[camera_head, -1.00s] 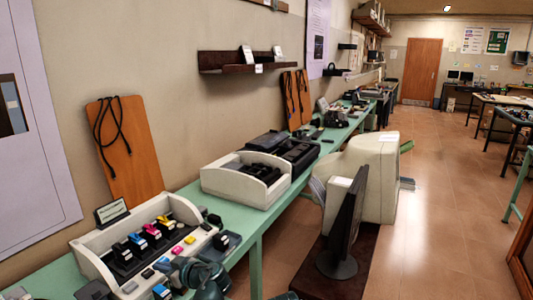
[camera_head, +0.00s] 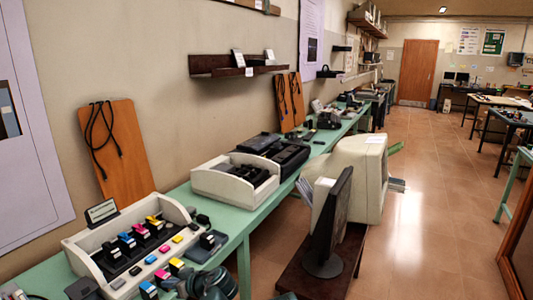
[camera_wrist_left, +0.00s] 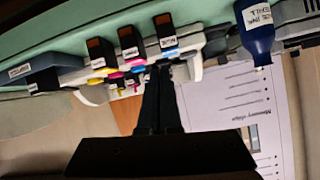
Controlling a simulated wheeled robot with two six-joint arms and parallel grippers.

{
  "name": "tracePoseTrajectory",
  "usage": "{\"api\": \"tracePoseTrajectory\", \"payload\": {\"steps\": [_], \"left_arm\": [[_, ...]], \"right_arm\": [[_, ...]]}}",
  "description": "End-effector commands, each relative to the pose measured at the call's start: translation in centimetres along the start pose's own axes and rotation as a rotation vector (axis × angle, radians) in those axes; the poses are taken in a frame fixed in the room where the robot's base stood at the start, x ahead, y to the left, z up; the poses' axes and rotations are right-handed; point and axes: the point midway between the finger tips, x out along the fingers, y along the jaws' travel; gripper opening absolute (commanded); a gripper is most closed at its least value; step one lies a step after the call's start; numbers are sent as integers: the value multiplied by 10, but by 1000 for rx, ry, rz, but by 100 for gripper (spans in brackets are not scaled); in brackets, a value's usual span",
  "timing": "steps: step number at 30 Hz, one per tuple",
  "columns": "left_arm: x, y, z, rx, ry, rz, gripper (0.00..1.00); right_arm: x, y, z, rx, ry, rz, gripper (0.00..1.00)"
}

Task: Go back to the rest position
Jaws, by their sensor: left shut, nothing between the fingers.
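My left gripper (camera_head: 178,284) shows low in the head view, at the front edge of the green bench (camera_head: 228,225), with part of my arm beside it. In the left wrist view its two dark fingers (camera_wrist_left: 163,72) are together with nothing between them. They point toward a white display tray (camera_head: 82,259) of ink cartridges (camera_head: 126,242). The cartridges also show beyond the fingertips in the wrist view (camera_wrist_left: 129,42). I cannot tell whether the fingers touch anything. My right gripper is not in view.
A second white tray (camera_head: 208,183) stands farther along the bench. A black monitor (camera_head: 336,215) and a beige CRT (camera_head: 368,180) stand on a dark low stand right of the bench. A blue bottle (camera_wrist_left: 254,40) shows in the wrist view. The tiled floor at right is clear.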

Motion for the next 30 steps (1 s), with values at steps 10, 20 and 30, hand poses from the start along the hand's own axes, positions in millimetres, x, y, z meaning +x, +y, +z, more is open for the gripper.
{"api": "tracePoseTrajectory", "payload": {"steps": [10,20,30], "left_arm": [[-67,0,60,389,-336,128,0],[-195,-11,138,1001,-725,561,0],[-228,-15,156,1153,-792,717,0]], "right_arm": [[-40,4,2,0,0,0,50],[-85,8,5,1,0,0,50],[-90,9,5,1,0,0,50]]}}
